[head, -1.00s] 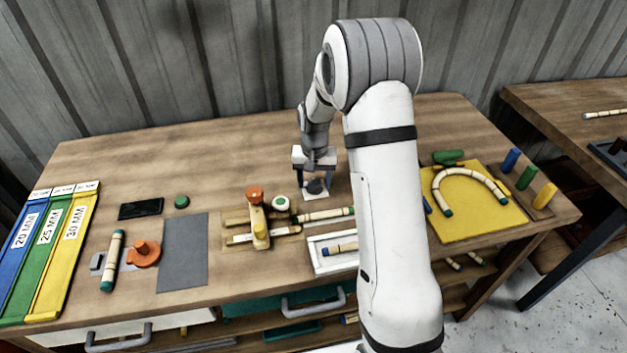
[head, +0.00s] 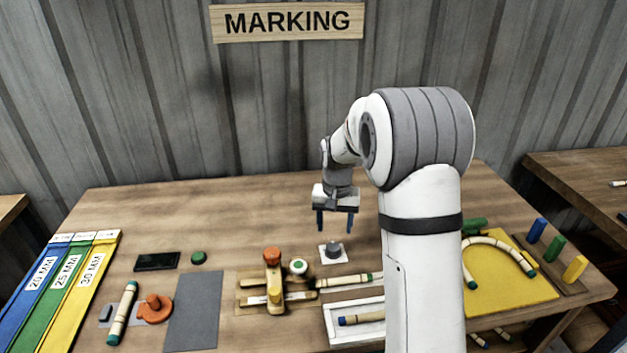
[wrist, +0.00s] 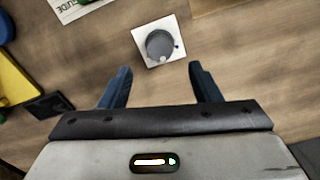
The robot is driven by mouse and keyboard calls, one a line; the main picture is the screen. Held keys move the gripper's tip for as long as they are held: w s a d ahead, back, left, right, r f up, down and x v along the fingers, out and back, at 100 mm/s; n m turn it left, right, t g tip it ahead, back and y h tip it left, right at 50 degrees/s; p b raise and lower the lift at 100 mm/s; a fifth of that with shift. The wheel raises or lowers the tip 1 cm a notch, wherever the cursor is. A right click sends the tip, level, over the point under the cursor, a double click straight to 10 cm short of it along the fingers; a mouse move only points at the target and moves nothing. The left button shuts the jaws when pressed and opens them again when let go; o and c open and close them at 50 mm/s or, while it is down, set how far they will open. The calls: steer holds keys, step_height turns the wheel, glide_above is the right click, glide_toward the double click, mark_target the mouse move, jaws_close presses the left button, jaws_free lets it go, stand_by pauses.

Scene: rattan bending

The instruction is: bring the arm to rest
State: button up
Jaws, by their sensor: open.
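My gripper (head: 336,220) hangs above the back middle of the workbench, with its two blue fingers apart and nothing between them. In the wrist view my gripper (wrist: 158,88) also shows open and empty. A dark grey round knob on a white square plate (head: 332,252) lies on the bench below the fingers. In the wrist view the knob (wrist: 160,45) is just beyond the fingertips, apart from them. My arm hides part of the bench right of the middle.
A wooden jig with an orange knob (head: 272,257), a rattan piece (head: 345,281) and a white tray (head: 338,338) lie in front. A yellow board (head: 510,292) with a bent rattan piece (head: 500,242) is at right. Bare wood (head: 230,215) lies at the back left.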

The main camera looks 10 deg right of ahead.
steer(key=s+r+n+t, duration=0.1)
steer(key=s+r+t, duration=0.1)
steer(key=s+r, duration=1)
steer(key=s+f+n+t, duration=0.1)
steer(key=s+n, duration=0.1)
steer(key=s, duration=1.4)
steer(key=shift+s, duration=0.35)
